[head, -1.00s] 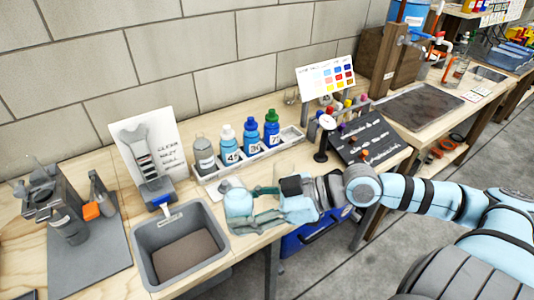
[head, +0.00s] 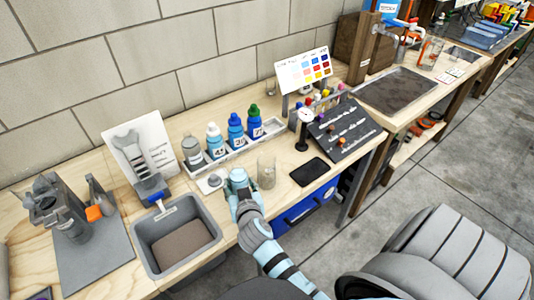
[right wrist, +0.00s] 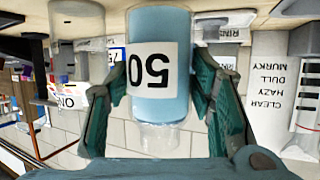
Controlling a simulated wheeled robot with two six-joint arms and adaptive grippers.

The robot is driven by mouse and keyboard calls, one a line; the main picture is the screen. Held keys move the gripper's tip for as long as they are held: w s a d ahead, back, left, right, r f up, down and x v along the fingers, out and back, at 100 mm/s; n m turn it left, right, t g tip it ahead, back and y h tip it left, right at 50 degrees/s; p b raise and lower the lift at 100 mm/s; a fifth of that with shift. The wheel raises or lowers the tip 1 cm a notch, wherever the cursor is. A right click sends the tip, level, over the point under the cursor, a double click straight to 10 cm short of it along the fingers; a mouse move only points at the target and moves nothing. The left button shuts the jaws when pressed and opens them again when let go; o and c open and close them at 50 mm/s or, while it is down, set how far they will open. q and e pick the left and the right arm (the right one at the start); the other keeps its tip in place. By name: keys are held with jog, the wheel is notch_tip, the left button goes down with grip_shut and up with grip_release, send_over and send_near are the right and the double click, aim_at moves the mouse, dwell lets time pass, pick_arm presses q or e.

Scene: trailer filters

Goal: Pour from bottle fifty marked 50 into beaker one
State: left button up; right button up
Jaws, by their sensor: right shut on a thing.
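Bottle fifty (right wrist: 176,95) is light blue with a white label marked 50, which appears upside down in the right wrist view. My right gripper (right wrist: 160,95) is shut on it, one finger on each side. Its clear neck shows without a cap. In the head view the bottle (head: 237,176) is in my right gripper (head: 240,190) near the front of the bench, partly hidden. Beaker one (head: 267,171) is clear and stands just right of the bottle, apart from it. The beaker (right wrist: 77,20) and its partly cut label also show in the right wrist view. My left gripper is out of view.
A white tray (head: 228,157) behind holds several bottles. A pale round disc (head: 214,181) lies left of my gripper. A grey bin (head: 177,236) is to the left. A black slab (head: 310,171) and a dark sloped board (head: 343,133) are to the right.

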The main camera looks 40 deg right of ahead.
jog(key=shift+a+f, duration=0.1)
jog(key=shift+a, duration=0.25)
jog(key=shift+f, duration=0.1)
